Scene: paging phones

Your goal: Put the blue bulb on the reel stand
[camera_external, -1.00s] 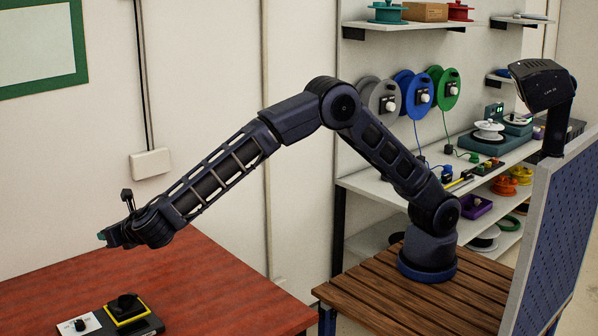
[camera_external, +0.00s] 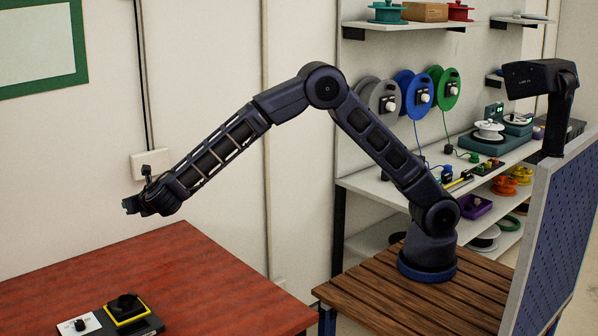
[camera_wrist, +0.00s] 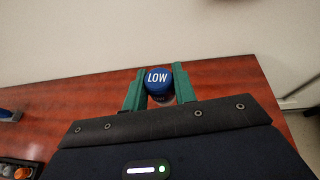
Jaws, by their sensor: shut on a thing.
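My gripper (camera_wrist: 159,90) has green fingers, shut on a blue round-topped thing marked LOW, which I take for the blue bulb (camera_wrist: 158,77). It sits between the fingertips, above the red table in the wrist view. In the external view my gripper (camera_external: 128,205) is at the left, raised over the far part of the table; the bulb cannot be made out there. I cannot tell for sure which thing is the reel stand.
The red wooden table (camera_external: 190,275) is largely bare. A dark unit with a yellow-edged plate and black knob (camera_external: 126,309) sits at its front. Several reels, including a blue one (camera_external: 405,90), hang by the shelves at right. A pegboard panel (camera_external: 560,225) stands at far right.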

